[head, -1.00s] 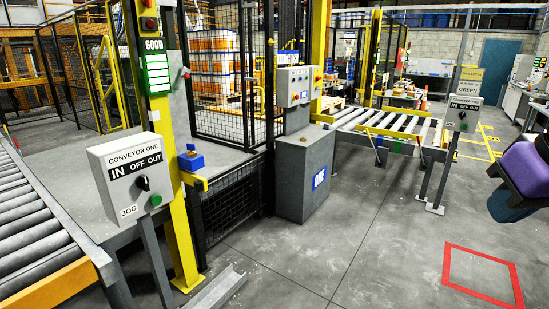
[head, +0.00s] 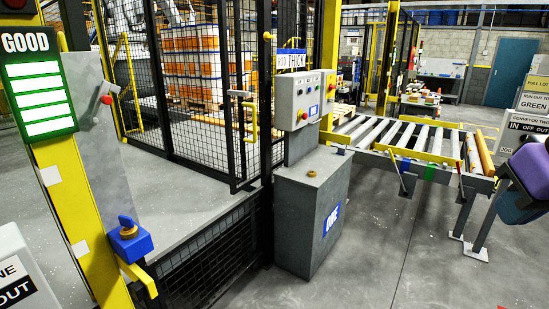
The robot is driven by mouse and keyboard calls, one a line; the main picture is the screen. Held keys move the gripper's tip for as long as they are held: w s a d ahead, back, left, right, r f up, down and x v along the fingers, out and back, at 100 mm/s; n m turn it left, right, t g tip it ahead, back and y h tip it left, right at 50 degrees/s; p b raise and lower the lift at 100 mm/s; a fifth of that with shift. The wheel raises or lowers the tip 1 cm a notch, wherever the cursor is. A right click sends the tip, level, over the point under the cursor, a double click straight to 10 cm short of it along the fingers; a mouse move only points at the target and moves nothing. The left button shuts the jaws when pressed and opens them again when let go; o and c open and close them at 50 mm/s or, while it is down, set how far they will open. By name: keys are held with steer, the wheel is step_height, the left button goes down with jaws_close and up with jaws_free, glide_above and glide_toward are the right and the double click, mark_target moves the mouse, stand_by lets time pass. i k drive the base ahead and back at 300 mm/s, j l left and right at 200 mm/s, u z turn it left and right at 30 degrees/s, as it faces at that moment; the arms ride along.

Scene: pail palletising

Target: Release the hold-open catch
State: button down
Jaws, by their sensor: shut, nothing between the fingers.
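A small lever with a red knob (head: 106,100) sits on a grey plate (head: 100,150) beside the yellow post at left. It may be the hold-open catch, but I cannot tell for sure. A black mesh gate (head: 200,110) stands behind the grey platform, with a yellow handle (head: 251,119) near its right edge. I cannot tell how it is held. A blue box with a brass-coloured knob (head: 127,234) sits on a yellow bracket in front of the opening. My gripper is not in view; only a purple and dark part of my arm shows at the right edge.
A grey cabinet (head: 312,215) with a control box (head: 305,98) stands right of the opening. A roller conveyor (head: 400,137) runs behind it. The yellow post (head: 85,200) and a sign box (head: 18,275) are close at left.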

mark_target(266, 37)
steer(key=i+u, duration=0.15)
steer(key=i, duration=0.35)
steer(key=i+l+u, duration=0.1)
steer(key=i, duration=0.4)
steer(key=i+l+u, duration=0.15)
steer(key=i, duration=0.35)
steer(key=i+l+u, duration=0.1)
steer(key=i+l, duration=0.15)
steer(key=i, duration=0.2)
steer(key=i+l+u, duration=0.15)
steer(key=i, duration=0.35)
steer(key=l, duration=0.1)
